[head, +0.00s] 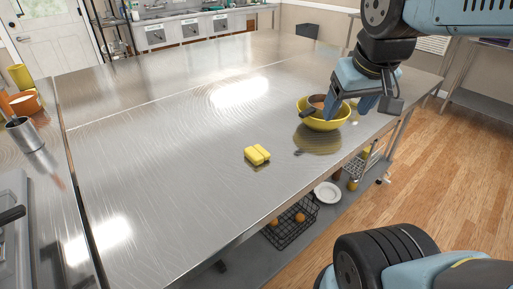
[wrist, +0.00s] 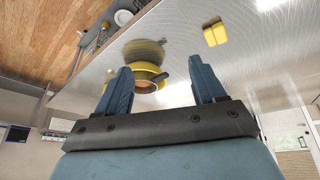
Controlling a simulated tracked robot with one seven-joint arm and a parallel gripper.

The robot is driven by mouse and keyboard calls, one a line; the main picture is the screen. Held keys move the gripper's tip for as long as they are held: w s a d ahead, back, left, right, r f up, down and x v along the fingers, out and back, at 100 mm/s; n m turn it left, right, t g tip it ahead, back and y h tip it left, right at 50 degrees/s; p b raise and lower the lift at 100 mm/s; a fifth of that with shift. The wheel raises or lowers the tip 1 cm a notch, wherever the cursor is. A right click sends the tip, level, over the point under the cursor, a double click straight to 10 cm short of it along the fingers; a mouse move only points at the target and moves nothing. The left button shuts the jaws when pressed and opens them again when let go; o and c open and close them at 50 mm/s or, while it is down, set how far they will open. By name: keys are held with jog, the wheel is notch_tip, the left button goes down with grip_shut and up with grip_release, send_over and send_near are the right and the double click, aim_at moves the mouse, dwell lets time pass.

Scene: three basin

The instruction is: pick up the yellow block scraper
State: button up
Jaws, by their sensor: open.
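The yellow block scraper (head: 257,155) lies on the bare steel table (head: 160,140), near the table's right edge in the head view. It also shows in the wrist view (wrist: 215,33), at the upper right and apart from my fingers. My gripper (head: 350,98) is open and hangs over the yellow bowl (head: 322,121), to the right of and beyond the scraper. In the wrist view my two fingers (wrist: 162,88) are spread, with the yellow bowl (wrist: 147,74) seen between them. I cannot tell whether the fingers touch the bowl.
A dark-handled pan (head: 316,103) sits in the yellow bowl. A lower shelf holds a wire basket (head: 291,222) and a white plate (head: 328,193). A metal cup (head: 24,134) stands on the left counter. The table around the scraper is clear.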

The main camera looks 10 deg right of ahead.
jog(key=o, duration=0.5)
jog(key=w+a+f+n+g+h, duration=0.1)
jog(key=n, duration=0.1)
jog(key=w+a+f+n+g+h, duration=0.1)
jog(key=w+a+f+n, duration=0.1)
jog(key=w+a+f+n+g+h, duration=0.1)
jog(key=n, duration=0.1)
jog(key=shift+w+a+f, duration=0.2)
jog(key=shift+w+a, duration=0.1)
jog(key=shift+a, duration=0.1)
jog(key=shift+o, duration=0.2)
jog(key=n+t+h, duration=0.5)
jog(key=n+h, duration=0.4)
jog(key=n, duration=0.8)
send_near(251, 152)
jog(key=x, duration=0.5)
jog(key=shift+d+r, duration=0.25)
jog(key=shift+r, duration=0.05)
jog(key=shift+f+x, duration=0.2)
jog(key=shift+x, duration=1.1)
jog(key=shift+f+x, duration=0.15)
jog(key=shift+x, duration=1.2)
